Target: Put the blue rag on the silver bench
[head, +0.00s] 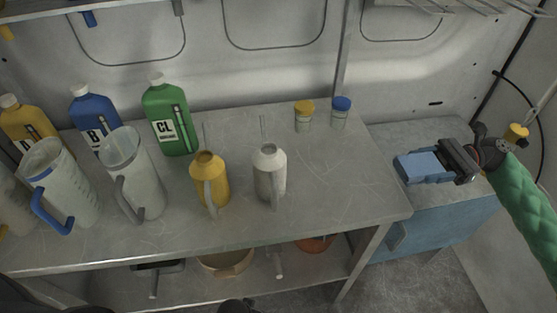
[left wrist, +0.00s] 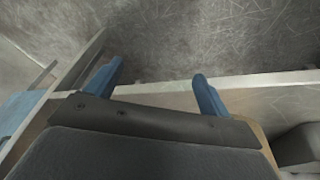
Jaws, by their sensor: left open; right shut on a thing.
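The silver bench (head: 330,205) is a scratched metal table across the left and middle of the head view. My right gripper (head: 425,167) is right of the bench, above the grey top of a blue cabinet. It is shut on the blue rag (head: 413,165), a flat light-blue piece that is hard to tell from the blue fingers. I cannot tell whether the rag touches the cabinet top. My left gripper (left wrist: 156,86) is open and empty in the left wrist view, its two blue fingers apart near the bench edge (left wrist: 265,80).
Blue (head: 95,115) and green (head: 168,125) bottles, clear jugs (head: 135,180), a yellow can (head: 209,180) and a white can (head: 270,178) crowd the bench's left and middle. Two small jars (head: 304,118) stand at the back. The bench's right end is clear. The blue cabinet (head: 440,228) adjoins it.

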